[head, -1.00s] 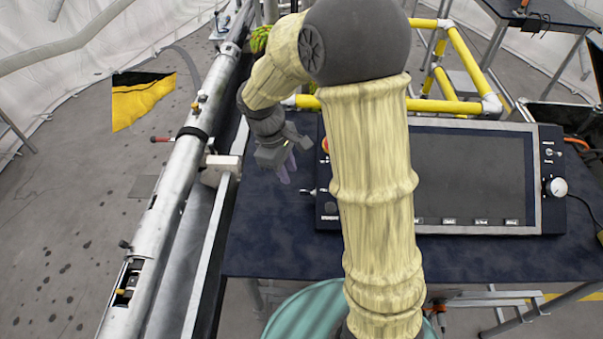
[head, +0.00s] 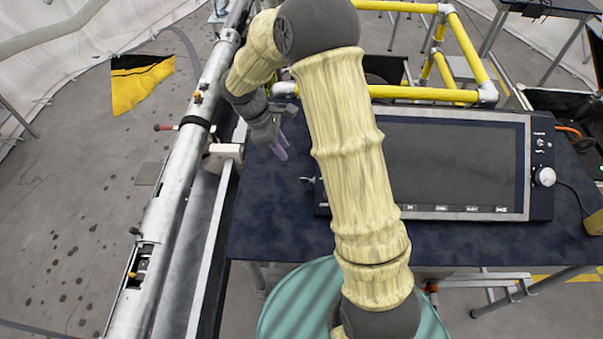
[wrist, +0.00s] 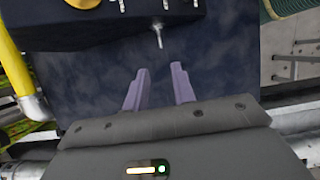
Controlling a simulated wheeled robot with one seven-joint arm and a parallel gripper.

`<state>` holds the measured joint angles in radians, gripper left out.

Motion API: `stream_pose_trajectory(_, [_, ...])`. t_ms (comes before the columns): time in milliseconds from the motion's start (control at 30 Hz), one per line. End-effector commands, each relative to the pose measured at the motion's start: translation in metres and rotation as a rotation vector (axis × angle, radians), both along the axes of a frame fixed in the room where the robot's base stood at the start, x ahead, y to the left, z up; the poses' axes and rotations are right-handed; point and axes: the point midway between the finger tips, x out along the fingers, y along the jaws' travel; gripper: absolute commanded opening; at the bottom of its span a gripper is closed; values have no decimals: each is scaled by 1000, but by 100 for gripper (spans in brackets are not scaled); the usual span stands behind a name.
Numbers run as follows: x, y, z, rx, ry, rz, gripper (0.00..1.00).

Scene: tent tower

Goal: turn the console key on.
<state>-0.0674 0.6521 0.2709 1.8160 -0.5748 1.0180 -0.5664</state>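The console (head: 534,150) lies on a dark blue table (head: 270,235), with its left part hidden behind my arm. A small silver key (head: 307,179) sticks out from its left edge. In the wrist view the key (wrist: 159,36) points out of the console's dark edge (wrist: 100,32), beyond my fingertips and roughly in line with the gap between them. My gripper (head: 281,150) is left of the key and a little farther back, apart from it. In the wrist view my gripper (wrist: 162,78) has its two purple fingers spread, with nothing between them.
A long metal tube (head: 175,190) runs along the table's left side, with a white block (head: 224,152) beside it. Yellow pipe framing (head: 430,94) stands behind the console. A white knob (head: 545,177) is on the console's right. The table front is clear.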

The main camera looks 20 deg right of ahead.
Motion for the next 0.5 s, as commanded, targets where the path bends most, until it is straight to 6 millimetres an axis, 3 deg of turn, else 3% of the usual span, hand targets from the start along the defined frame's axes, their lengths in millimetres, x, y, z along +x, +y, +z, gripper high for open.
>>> stream_pose_trajectory(500, [-12,-34,-84,0,5,-2,26])
